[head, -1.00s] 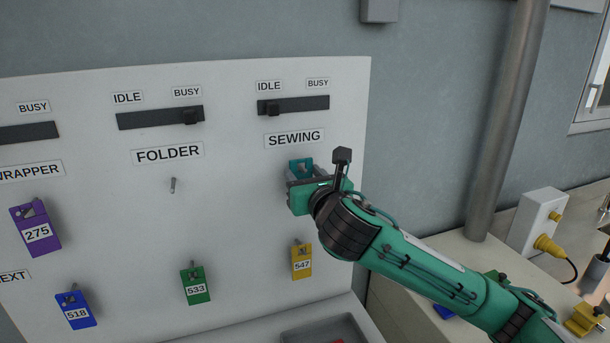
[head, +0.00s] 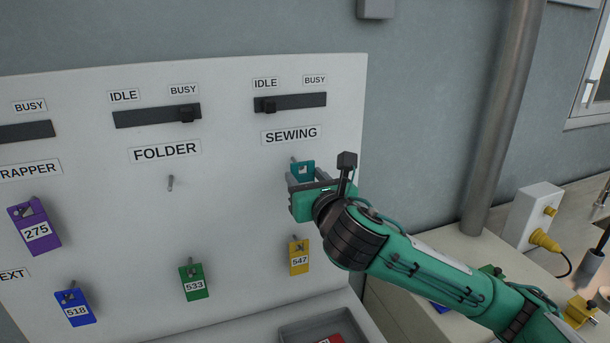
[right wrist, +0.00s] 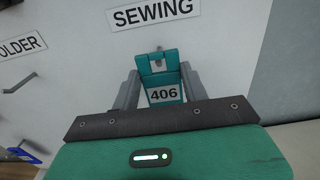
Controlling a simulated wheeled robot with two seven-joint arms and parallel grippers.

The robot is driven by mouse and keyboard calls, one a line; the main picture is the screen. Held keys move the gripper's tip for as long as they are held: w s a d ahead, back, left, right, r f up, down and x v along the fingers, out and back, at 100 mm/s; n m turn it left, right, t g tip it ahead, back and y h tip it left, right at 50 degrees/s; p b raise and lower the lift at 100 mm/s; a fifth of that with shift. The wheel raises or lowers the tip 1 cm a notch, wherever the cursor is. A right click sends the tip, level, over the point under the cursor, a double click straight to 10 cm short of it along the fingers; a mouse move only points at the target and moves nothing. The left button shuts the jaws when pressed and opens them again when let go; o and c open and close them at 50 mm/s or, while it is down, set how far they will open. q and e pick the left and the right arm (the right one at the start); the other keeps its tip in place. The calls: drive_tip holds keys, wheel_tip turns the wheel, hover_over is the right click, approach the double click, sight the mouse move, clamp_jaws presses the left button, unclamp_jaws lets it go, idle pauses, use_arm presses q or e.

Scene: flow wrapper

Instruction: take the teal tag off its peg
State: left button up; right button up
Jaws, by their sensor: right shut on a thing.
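The teal tag (head: 303,168), numbered 406, is under the SEWING label on the white board. My right gripper (head: 304,183) is shut on it, with a finger at each side. In the right wrist view the tag (right wrist: 162,94) sits upright between the fingertips (right wrist: 160,80). Its peg (head: 293,160) shows at the tag's upper left in the head view and at the tag's hole in the right wrist view (right wrist: 157,63). I cannot tell whether the peg's tip is still inside the hole. My left gripper is not in view.
Purple (head: 34,226), blue (head: 76,304), green (head: 193,281) and yellow (head: 299,257) tags hang on other pegs. The folder peg (head: 171,182) is bare. A grey tray (head: 292,334) lies below the board. A pipe (head: 506,110) stands at the right.

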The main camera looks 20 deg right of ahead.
drive_tip(key=s+p, duration=0.1)
drive_tip(key=s, duration=0.5)
idle(1.1)
drive_tip(key=shift+d, duration=0.1)
drive_tip(key=s+d+f, duration=0.1)
drive_tip(key=s+f, duration=0.1)
drive_tip(key=f, duration=0.9)
drive_tip(key=s+f, duration=0.3)
drive_tip(key=f, duration=0.7)
drive_tip(key=shift+s+d+f+h, duration=0.3)
drive_tip(key=shift+s+d+f, duration=0.05)
drive_tip(key=shift+d+f, duration=0.05)
